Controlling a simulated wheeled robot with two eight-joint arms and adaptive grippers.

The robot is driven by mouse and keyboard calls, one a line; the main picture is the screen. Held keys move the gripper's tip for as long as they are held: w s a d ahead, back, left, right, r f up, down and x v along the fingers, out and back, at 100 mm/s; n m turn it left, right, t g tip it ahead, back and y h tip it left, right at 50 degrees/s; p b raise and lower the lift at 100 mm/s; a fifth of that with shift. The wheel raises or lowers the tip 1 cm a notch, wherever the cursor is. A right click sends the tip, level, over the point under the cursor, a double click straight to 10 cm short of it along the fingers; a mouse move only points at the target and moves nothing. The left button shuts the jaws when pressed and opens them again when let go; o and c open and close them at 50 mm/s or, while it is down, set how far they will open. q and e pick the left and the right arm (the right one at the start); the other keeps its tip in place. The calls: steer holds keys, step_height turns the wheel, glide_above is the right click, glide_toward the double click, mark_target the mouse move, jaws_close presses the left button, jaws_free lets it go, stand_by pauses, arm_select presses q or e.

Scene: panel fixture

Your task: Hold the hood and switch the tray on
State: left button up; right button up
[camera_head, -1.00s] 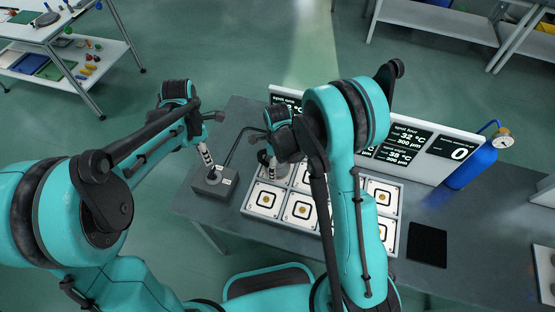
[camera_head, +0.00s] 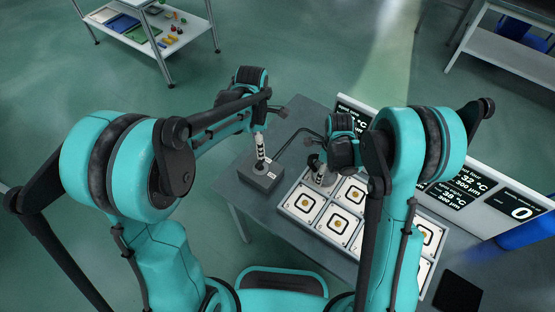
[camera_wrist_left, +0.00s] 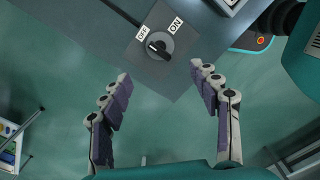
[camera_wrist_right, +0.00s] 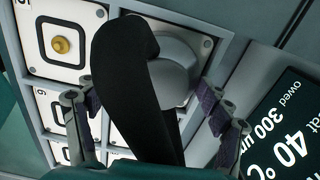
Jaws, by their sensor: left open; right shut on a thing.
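The grey switch box (camera_head: 261,174) sits at the table's left end, and its round knob (camera_wrist_left: 158,47) lies between OFF and ON labels in the left wrist view. The knob's white mark seems to face the OFF side. My left gripper (camera_wrist_left: 161,76) is open, its fingers apart and short of the knob. The grey hood (camera_wrist_right: 176,72) is over a cell of the tray (camera_head: 292,208) and also shows in the head view (camera_head: 322,175). My right gripper (camera_wrist_right: 148,100) is shut on the hood, its fingers either side of the black arm-like part. The exact contact is hidden.
A display panel (camera_head: 520,209) stands behind the tray, with a blue cylinder (camera_head: 525,234) at its right. A black pad (camera_head: 458,293) lies right of the tray. A bent dark rod (camera_head: 291,142) runs from the box toward the hood. Shelves stand farther back.

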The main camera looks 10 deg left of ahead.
mark_target(261, 162)
arm_select(q)
step_height(261, 162, down, 10)
steer(key=m, duration=0.9)
steer(key=shift+s+d+m, duration=0.1)
steer(key=shift+d+m, duration=0.05)
steer(key=shift+m, duration=0.25)
steer(key=c, duration=1.2)
